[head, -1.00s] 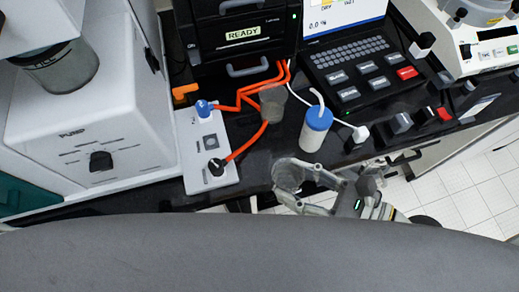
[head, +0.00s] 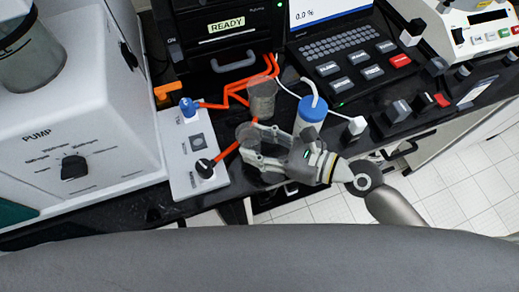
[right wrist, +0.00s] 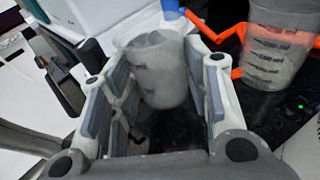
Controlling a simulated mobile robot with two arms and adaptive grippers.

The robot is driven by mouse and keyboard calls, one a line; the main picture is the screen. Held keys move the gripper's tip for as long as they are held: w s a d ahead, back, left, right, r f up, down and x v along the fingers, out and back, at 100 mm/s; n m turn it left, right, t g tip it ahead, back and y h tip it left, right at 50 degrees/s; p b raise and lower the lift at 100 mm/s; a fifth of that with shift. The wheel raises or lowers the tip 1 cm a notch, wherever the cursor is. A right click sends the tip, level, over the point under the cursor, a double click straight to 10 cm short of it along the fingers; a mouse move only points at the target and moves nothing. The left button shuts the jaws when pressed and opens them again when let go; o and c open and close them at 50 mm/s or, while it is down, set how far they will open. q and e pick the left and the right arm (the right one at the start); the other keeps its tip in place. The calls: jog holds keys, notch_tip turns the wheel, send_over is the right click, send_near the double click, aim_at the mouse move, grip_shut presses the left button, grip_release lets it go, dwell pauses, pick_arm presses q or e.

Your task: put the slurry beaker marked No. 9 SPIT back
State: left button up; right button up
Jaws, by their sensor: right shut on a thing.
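My right gripper (head: 252,150) is shut on a clear grey beaker (head: 247,132), over the front of the black bench. In the right wrist view this beaker (right wrist: 157,72) sits between the two fingers, with its open rim up and slightly tilted. Its dark marking is too blurred to read, so I cannot tell its label. A second clear beaker (head: 262,97) stands on the bench just behind the held one, and shows with dark graduation lines in the right wrist view (right wrist: 275,50). My left gripper is not in view.
Orange tubes (head: 238,92) run around the second beaker to a white valve panel (head: 190,150) at the left. A blue-capped bottle (head: 311,115) stands close on the right. A white pump unit (head: 75,130) is at left, a black READY machine (head: 225,40) behind.

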notch_tip(320, 180, down, 3)
jog(key=shift+r+b, duration=0.1)
jog(key=shift+b, duration=0.25)
jog(key=shift+f, duration=0.2)
jog(key=shift+f, duration=0.15)
jog(key=o, duration=1)
